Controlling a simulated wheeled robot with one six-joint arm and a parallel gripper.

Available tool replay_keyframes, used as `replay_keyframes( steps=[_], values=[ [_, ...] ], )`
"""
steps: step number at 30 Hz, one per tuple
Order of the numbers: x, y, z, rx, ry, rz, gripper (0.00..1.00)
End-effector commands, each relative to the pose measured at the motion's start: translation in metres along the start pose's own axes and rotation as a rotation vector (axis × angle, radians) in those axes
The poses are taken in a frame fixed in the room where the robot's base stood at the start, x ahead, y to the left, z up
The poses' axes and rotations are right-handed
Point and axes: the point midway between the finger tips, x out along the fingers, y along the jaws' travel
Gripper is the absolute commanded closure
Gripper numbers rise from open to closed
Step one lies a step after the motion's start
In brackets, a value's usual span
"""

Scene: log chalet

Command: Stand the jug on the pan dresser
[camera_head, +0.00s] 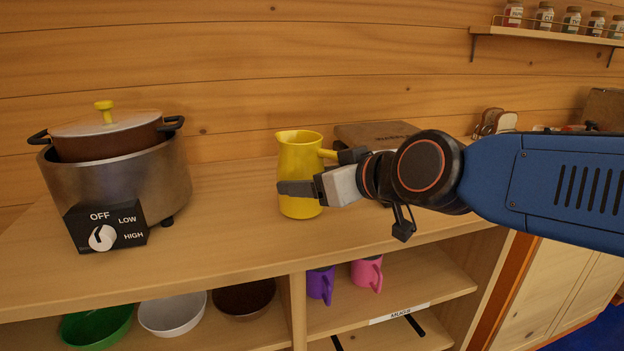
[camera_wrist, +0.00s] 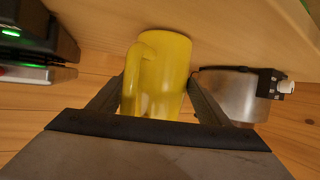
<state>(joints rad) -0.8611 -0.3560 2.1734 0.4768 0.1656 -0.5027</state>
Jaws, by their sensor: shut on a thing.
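The yellow jug (camera_head: 300,165) stands upright at the middle of the wooden dresser top (camera_head: 225,215), its spout to the left and its handle to the right. My gripper (camera_head: 305,178) reaches in from the right with its fingers around the jug's body. In the wrist view the jug (camera_wrist: 163,75) sits between the two fingers, and my gripper (camera_wrist: 160,105) is shut on it. The jug's base looks to be at the dresser top; I cannot tell whether it touches. Part of the jug's side is hidden behind a finger.
A steel cooker (camera_head: 120,190) with a lidded brown pot (camera_head: 108,135) stands at the left. Bowls (camera_head: 172,313) and mugs (camera_head: 367,273) sit on shelves below. A spice rack (camera_head: 550,35) hangs at upper right. The top between cooker and jug is clear.

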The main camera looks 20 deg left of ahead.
Motion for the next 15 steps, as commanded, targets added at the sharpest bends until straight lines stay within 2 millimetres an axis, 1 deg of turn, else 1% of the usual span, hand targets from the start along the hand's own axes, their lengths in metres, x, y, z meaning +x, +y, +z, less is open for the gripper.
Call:
replay_keyframes(
  steps=[4, 10, 11, 12, 13, 15],
  values=[
    [-0.0007, 0.0001, -0.0019, 0.000, 0.003, 0.001, 0.82],
    [0.0005, 0.0001, 0.0009, 0.000, 0.003, 0.000, 0.82],
    [0.0010, 0.0000, 0.0022, 0.000, 0.000, 0.000, 0.22],
    [0.0009, 0.0000, 0.0021, 0.000, 0.000, 0.000, 0.12],
    [0.0009, 0.0000, 0.0021, 0.000, 0.000, 0.000, 0.10],
    [0.0009, -0.0001, 0.0021, 0.000, 0.000, 0.000, 0.10]
  ],
)
